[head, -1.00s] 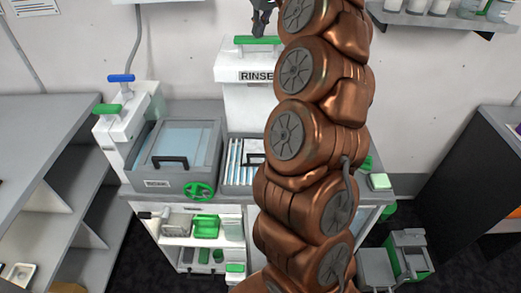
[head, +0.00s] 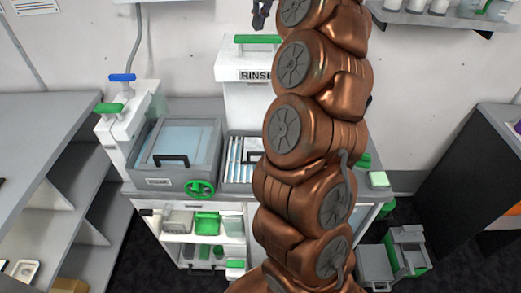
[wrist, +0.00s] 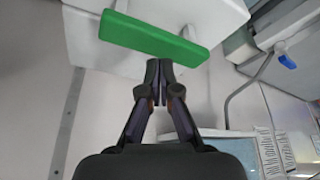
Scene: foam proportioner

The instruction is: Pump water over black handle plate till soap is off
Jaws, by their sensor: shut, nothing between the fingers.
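The white RINSE pump (head: 246,95) stands at the back of the bench with a green bar handle (head: 259,39) on top. In the wrist view the green handle (wrist: 152,38) lies just beyond my fingertips. My gripper (head: 259,20) is shut and empty, above the green handle in the head view; its closed fingers also show in the wrist view (wrist: 159,70). Below the pump is a rinse bin with several upright pale plates (head: 235,160). A black handle (head: 253,158) shows at the bin, partly hidden by my arm. I cannot see whether soap is on a plate.
A grey lidded tank (head: 205,150) with a black handle and a green wheel (head: 200,189) stands left of the bin. Another white pump unit (head: 125,130) has blue and green handles. A wall shelf (head: 440,20) holds containers. My arm covers the bench's right part.

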